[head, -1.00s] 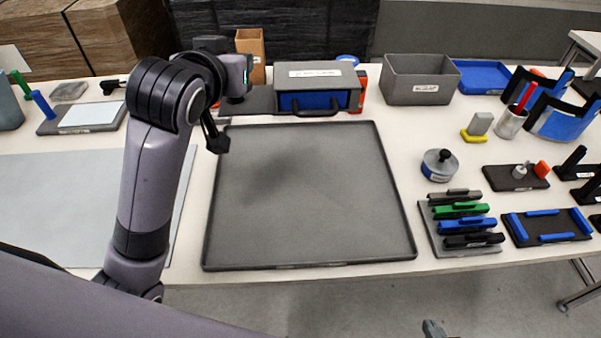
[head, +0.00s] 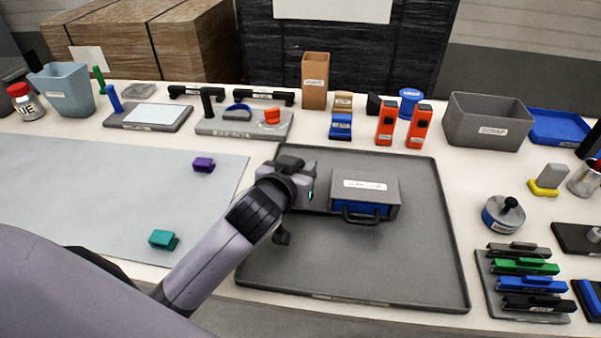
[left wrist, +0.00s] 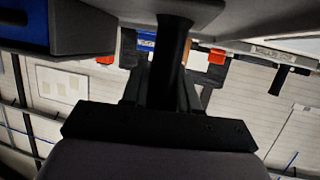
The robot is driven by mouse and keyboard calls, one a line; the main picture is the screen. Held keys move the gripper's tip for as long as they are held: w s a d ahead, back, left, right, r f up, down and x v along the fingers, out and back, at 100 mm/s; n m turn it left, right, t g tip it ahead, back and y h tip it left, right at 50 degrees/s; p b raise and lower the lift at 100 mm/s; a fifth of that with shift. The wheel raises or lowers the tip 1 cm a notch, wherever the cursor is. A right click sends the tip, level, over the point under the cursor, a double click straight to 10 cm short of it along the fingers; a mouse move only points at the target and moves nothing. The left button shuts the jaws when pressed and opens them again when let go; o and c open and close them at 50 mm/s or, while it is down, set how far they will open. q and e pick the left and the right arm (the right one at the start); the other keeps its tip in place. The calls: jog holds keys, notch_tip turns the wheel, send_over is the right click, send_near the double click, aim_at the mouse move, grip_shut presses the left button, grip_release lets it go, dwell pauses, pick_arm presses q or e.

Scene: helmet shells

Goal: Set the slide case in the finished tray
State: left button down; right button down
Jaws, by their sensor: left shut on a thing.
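The slide case (head: 367,186), a grey box with a blue drawer front and a dark handle, is over the upper middle of the finished tray (head: 430,270), a wide dark tray with a low rim. My left gripper (head: 318,198) is at the case's left side, shut on it; its fingertips are mostly hidden. The case looks level. I cannot tell whether its underside touches the tray floor. In the left wrist view, part of the case (left wrist: 85,28) shows at upper left, grey and blue. My right gripper is not in view.
Orange devices (head: 386,122), a brown holder (head: 314,80) and a grey bin (head: 487,122) stand behind the tray. A pen rack (head: 492,290) and a round lidded pot (head: 503,214) are at its right. The tray's front and right are bare.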

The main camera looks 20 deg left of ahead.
pick_arm(q)
jog(key=shift+f, duration=0.45)
jog(key=c, duration=0.8)
grip_release()
jog(key=shift+c, duration=0.2)
jog(key=shift+s, duration=0.15)
jog(key=v, duration=1.1)
jog(key=shift+s+r+p, duration=0.25)
jog(key=shift+s+p, duration=0.05)
jog(key=shift+s, duration=0.05)
